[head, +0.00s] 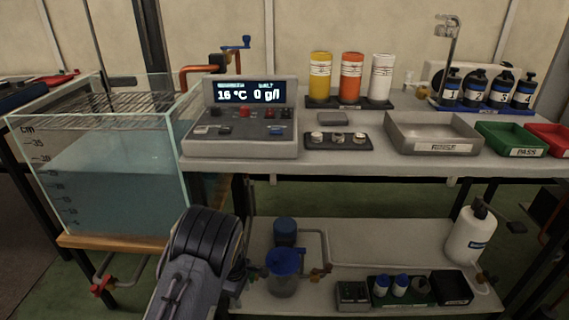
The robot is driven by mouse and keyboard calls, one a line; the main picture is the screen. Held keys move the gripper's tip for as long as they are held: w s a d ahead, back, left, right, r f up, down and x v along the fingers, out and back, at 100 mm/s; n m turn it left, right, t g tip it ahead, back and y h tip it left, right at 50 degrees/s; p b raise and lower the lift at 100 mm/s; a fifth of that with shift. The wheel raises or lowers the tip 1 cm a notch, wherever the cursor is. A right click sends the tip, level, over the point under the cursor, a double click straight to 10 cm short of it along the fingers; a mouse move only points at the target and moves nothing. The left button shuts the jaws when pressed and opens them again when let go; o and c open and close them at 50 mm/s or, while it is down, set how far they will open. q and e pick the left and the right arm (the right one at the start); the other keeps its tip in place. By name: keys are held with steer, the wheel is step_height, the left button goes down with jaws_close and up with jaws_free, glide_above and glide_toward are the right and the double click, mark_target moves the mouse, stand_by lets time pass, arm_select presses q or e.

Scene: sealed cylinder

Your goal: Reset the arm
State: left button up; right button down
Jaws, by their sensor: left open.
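My left arm (205,240) comes up from the bottom edge, left of centre, in front of the bench. My left gripper (246,271) shows small and dark just right of the arm, partly hidden behind it. It is open, with nothing seen between its fingers. It appears in front of the lower shelf, near a blue-lidded container (283,272); I cannot tell the gap between them. My right gripper is not in view.
A water tank (110,180) stands left. The bench (345,163) holds a control panel (245,120), three bottles (351,78), a rinse tray (433,133), and green (511,139) and red (552,138) trays. A white jug (468,236) stands on the lower shelf (375,243).

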arm_select(q)
steer(key=s+a+r+m+t+h, duration=0.15)
steer(key=s+r, duration=0.25)
steer(key=r, duration=0.4)
steer(key=s+a+r+m+h, duration=0.1)
steer(key=s+a+r+m, duration=0.15)
steer(key=r, duration=0.45)
steer(key=s+a+r+m+t+h, duration=0.15)
steer(key=s+r, duration=0.25)
steer(key=r, duration=0.4)
steer(key=s+a+r+m+t, duration=0.1)
steer(key=s+r+m, duration=0.25)
steer(key=s, duration=0.65)
steer(key=s+a+r+m+t, duration=0.1)
steer(key=s+r+m+t, duration=0.2)
steer(key=s, duration=0.6)
step_height(320, 180, up, 30)
steer(key=m+g+y+p, duration=0.1)
steer(key=p, duration=2.9)
steer(key=shift+s, duration=0.35)
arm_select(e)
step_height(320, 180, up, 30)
arm_select(q)
steer(key=shift+a+f, duration=0.1)
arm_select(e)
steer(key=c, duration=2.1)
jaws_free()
